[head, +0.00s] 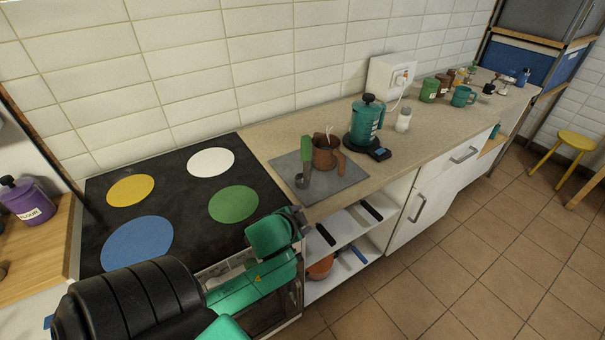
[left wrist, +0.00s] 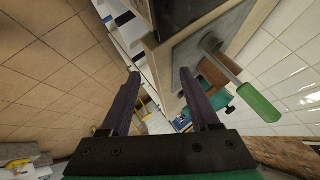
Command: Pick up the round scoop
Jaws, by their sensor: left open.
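The round scoop (head: 306,155) has a green handle and a small round metal head. It is at the grey mat on the worktop, its head toward the front and its handle toward the wall. Whether it lies flat or leans on the brown jug (head: 326,155) beside it I cannot tell. In the left wrist view the scoop (left wrist: 259,102) is to the right of my left gripper (left wrist: 159,74), outside the fingers. The two dark fingers are apart with nothing between them. In the head view my left gripper (head: 298,222) is near the front edge of the hob. My right gripper is not in view.
The hob (head: 182,207) with coloured discs is left of the grey mat (head: 342,182). A teal kettle (head: 366,122) stands behind the jug, with several mugs farther along. Open shelves (head: 350,228) are below the worktop. The floor at right is mostly clear.

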